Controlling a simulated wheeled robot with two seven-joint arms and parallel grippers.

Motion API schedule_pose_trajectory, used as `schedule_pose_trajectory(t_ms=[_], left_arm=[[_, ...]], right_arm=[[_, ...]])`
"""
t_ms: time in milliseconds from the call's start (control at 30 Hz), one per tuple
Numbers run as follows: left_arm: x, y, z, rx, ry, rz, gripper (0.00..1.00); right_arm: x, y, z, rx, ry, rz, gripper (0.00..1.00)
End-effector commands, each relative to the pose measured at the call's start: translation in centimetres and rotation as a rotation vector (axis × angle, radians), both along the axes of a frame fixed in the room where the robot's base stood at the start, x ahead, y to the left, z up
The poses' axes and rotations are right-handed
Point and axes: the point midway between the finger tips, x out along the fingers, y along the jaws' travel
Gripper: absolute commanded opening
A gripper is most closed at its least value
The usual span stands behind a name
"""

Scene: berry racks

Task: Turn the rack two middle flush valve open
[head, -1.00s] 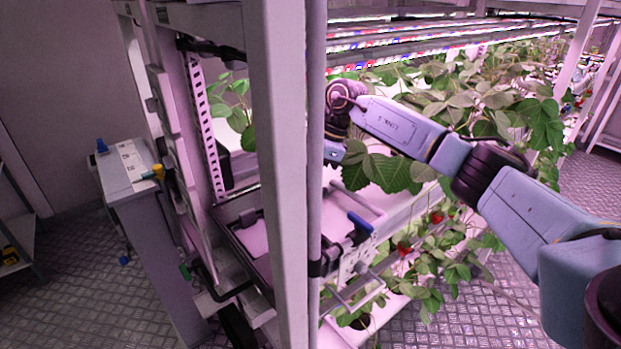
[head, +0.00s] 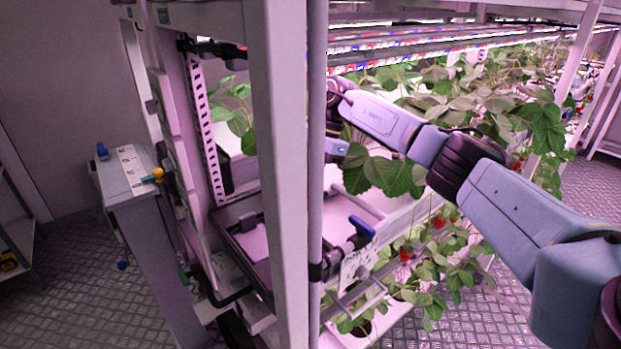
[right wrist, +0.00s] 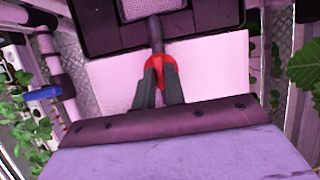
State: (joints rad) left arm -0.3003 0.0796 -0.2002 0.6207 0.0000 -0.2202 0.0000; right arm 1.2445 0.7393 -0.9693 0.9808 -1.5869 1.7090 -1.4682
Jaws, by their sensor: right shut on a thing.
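In the right wrist view my right gripper (right wrist: 158,88) is shut on a red handle (right wrist: 158,68) on a dark stem, in front of a pale panel. I cannot tell for sure from its looks whether this is the middle flush valve. In the head view my right arm reaches in from the right to the rack, and its gripper is hidden behind the upright post. A blue-handled valve (head: 361,226) sits on the rack's front pipework, below the arm's end; a blue handle (right wrist: 42,94) also shows at left in the wrist view. My left gripper is not in view.
A grey upright post (head: 277,180) stands close in front of the arm's end. Strawberry plants (head: 385,175) hang around the forearm. A grey cabinet (head: 130,183) with blue and yellow fittings stands at left. The metal floor (head: 60,300) is clear at lower left.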

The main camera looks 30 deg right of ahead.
Motion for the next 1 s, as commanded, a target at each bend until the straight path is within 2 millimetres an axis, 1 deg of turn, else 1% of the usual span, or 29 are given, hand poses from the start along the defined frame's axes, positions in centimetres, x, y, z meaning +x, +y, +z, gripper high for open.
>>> schedule_pose_trajectory(t_ms=[267,300,433,467,767,867,1000], left_arm=[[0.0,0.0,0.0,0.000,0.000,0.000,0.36],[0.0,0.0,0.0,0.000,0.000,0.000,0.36],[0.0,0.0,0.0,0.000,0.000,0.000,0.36],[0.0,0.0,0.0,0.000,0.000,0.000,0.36],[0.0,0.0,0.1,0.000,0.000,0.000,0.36],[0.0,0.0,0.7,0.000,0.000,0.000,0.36],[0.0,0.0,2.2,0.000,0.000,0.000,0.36]], right_arm=[[0.0,0.0,0.1,-0.001,-0.002,0.004,0.00],[0.0,0.0,0.1,-0.001,-0.002,0.004,0.14],[0.0,0.0,0.0,-0.001,-0.001,0.003,0.31],[0.0,0.0,0.0,-0.001,-0.001,0.003,0.34],[0.0,-0.1,0.2,-0.001,-0.001,0.000,0.34],[-0.2,-0.7,0.9,-0.002,-0.001,-0.006,0.34],[-0.7,-2.2,3.1,-0.003,-0.004,-0.020,0.34]])
